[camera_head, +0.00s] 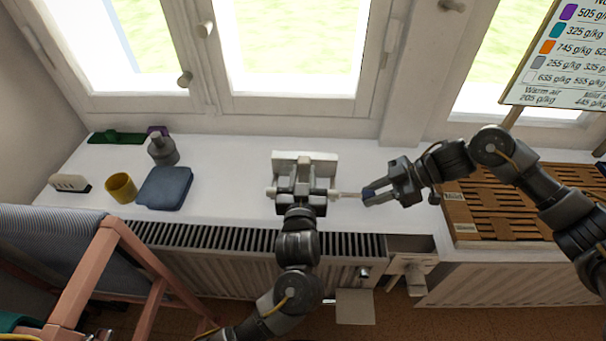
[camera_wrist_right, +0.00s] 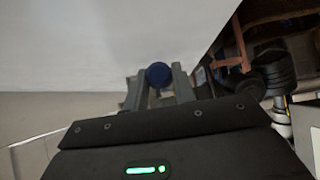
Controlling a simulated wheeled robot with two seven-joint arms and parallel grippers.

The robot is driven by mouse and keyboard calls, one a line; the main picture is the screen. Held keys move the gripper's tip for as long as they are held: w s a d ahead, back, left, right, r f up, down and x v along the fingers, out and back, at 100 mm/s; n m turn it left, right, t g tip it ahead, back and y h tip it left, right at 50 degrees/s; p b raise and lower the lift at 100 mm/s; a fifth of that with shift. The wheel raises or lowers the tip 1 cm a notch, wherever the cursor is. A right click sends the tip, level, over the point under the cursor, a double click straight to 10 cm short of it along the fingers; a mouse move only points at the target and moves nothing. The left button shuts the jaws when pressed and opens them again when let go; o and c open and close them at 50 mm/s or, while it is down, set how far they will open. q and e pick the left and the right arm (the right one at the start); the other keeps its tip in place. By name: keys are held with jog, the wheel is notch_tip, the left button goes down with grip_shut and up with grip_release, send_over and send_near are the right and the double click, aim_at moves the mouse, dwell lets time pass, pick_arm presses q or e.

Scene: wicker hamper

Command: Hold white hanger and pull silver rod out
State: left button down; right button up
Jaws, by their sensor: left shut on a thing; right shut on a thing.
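The white hanger (camera_head: 305,157) is a pale block-like holder on the white sill, near the middle of the head view. My left gripper (camera_head: 302,188) is shut on it from the front and hides part of it. The silver rod (camera_head: 349,195) is a thin pale bar running from the hanger's right side to my right gripper (camera_head: 371,194). The right gripper comes in from the right and is shut on the rod's dark blue end, which shows as a round blue knob (camera_wrist_right: 158,73) between the fingertips in the right wrist view. The rod's inner end is hidden.
On the sill at left are a yellow mug (camera_head: 121,188), folded blue cloth (camera_head: 165,187) and grey bottle (camera_head: 162,150). A brown woven lid (camera_head: 500,205) lies at right beneath a sign (camera_head: 565,60). A radiator (camera_head: 200,240) runs below the sill. A wooden chair (camera_head: 90,265) stands front left.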

jog(key=shift+d, duration=4.45)
jog(key=o, duration=1.1)
jog(key=shift+c, duration=0.2)
jog(key=v, duration=1.2)
pick_arm(q)
jog(key=c, duration=1)
grip_release()
